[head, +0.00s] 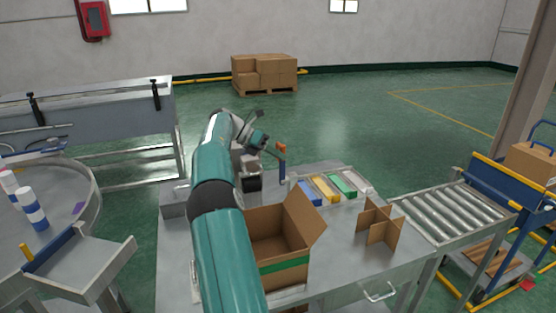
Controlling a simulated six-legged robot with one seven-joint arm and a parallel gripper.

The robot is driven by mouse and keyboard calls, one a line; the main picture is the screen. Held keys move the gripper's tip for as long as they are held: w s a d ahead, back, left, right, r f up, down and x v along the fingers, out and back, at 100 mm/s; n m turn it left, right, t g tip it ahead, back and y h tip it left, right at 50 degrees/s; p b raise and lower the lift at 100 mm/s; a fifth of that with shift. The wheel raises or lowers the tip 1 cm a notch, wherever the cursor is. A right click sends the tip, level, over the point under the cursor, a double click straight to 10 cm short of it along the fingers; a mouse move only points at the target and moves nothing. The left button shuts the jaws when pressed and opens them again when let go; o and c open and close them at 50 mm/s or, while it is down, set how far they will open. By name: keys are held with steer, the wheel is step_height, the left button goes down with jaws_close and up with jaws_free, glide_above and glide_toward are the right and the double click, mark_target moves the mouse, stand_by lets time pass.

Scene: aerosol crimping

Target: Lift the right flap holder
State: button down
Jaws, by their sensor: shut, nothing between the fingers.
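A cardboard box (275,227) stands open on the metal table, with a raised flap (304,217) on its right side and a green band on its front. A slim blue upright piece with an orange top (282,168), which looks like the right flap holder, stands behind the box. My gripper (267,145) is shut at the end of my teal arm, close to the left of the orange top. I cannot tell whether they touch. My arm hides the left side of the box and anything there.
A cardboard divider (380,226) stands right of the box on the table (343,262). Blue, yellow and green blocks (326,188) lie behind it. A roller conveyor (455,210) adjoins on the right. A round table (75,212) with striped cans is left.

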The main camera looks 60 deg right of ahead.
steer(key=shift+w+d, duration=0.6)
steer(key=shift+w, duration=0.25)
